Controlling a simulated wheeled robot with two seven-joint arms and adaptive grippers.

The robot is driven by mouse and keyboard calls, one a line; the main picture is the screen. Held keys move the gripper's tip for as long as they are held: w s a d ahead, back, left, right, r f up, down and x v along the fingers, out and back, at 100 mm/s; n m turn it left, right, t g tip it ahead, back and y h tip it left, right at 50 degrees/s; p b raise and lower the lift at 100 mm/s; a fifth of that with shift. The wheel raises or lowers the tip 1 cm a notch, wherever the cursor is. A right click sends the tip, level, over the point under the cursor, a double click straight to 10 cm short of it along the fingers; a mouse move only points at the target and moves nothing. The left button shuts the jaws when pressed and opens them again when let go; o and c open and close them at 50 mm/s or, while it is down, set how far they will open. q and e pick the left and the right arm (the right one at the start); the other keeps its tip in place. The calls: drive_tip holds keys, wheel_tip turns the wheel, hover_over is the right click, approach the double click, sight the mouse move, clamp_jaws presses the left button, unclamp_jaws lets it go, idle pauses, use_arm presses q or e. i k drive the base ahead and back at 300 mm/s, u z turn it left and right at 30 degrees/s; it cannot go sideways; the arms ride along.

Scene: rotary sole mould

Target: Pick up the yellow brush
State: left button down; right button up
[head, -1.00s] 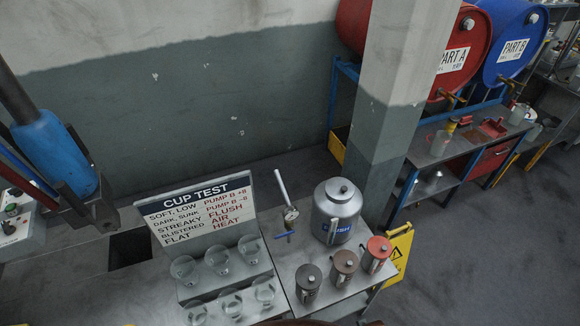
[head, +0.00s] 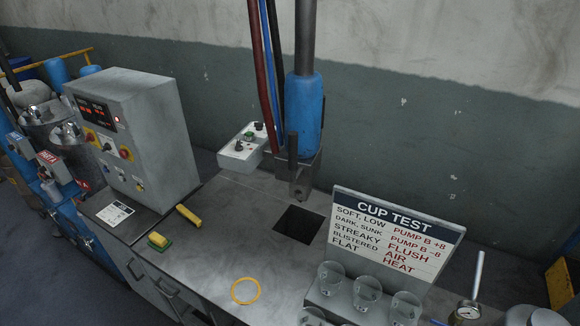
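A yellow elongated block with a dark edge (head: 189,215), which looks like the yellow brush, lies on the grey metal bench (head: 215,260) in the head view, left of the square dark opening and beside the control cabinet. Its bristles are too small to make out clearly. A shorter yellow and green block (head: 160,242), like a sponge, lies nearer the bench's front edge. Neither gripper is in view.
A grey control cabinet (head: 140,140) stands behind left. A blue mixing head (head: 304,115) hangs over a square opening (head: 298,224). A yellow ring (head: 245,291) lies in front. A cup test sign (head: 395,232) and clear cups (head: 367,292) stand right.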

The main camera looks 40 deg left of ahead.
sight(183, 211)
drive_tip(key=u, duration=0.4)
drive_tip(key=k, duration=1)
drive_tip(key=u, duration=1.05)
drive_tip(key=i, duration=0.65)
drive_tip(key=u, duration=0.35)
